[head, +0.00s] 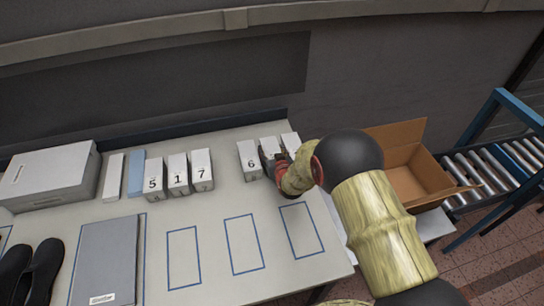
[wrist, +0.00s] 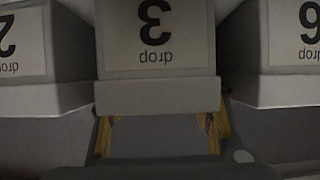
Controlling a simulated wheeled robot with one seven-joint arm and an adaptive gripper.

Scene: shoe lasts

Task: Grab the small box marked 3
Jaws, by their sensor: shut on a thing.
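The small white box marked 3 (wrist: 155,40) fills the top middle of the wrist view, its label upside down. In the head view its pale top (head: 269,145) shows in the row at the back of the table, its front hidden behind my gripper. My gripper (head: 279,162) reaches it from the front, and its fingers are shut on the box. The fingers also show in the wrist view (wrist: 160,132), either side of the box's lower part. I cannot tell whether the box is lifted.
The box marked 6 (head: 249,160) stands close on the left, and the box marked 2 (wrist: 25,50) on the other side. Boxes 5, 1 and 7 (head: 203,170) stand further left. Blue outlined rectangles (head: 245,245) in front are empty. An open carton (head: 410,175) stands right.

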